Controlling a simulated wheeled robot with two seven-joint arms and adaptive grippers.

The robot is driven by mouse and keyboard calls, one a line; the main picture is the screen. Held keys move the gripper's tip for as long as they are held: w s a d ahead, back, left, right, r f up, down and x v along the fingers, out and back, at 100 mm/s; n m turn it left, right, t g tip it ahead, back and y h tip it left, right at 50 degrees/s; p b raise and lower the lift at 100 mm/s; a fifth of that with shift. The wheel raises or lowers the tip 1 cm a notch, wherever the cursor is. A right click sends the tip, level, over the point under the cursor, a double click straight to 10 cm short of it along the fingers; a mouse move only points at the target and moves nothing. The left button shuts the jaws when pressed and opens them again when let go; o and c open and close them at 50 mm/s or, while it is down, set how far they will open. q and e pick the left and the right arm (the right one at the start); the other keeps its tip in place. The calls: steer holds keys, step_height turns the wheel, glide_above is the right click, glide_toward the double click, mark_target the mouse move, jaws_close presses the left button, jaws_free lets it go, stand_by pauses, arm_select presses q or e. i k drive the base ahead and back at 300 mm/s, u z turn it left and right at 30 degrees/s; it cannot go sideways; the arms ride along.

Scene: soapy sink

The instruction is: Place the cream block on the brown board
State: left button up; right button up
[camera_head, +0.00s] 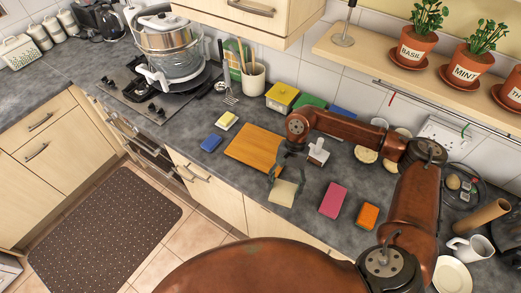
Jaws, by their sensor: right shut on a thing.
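The cream block (283,194) is a pale, flat-sided block near the counter's front edge, below the front right corner of the brown board. My right gripper (285,180) comes down over it and is shut on it. The fingers hide a little of its upper part. I cannot tell whether it touches the counter or is just above it. The brown board (250,145) is an orange-brown wooden rectangle lying flat on the counter, up and left of the block. Its top looks bare. My left gripper is not in view.
A blue block (211,143) and a pale yellow block (228,120) lie left of the board. A white dispenser (318,153) stands right of the gripper. Pink (333,200) and orange (367,216) blocks lie to the right. A utensil pot (253,79) stands behind.

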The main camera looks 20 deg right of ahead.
mark_target(262, 148)
steer(key=u, duration=1.25)
steer(key=k, duration=0.55)
steer(key=z, duration=0.9)
steer(key=i, duration=0.95)
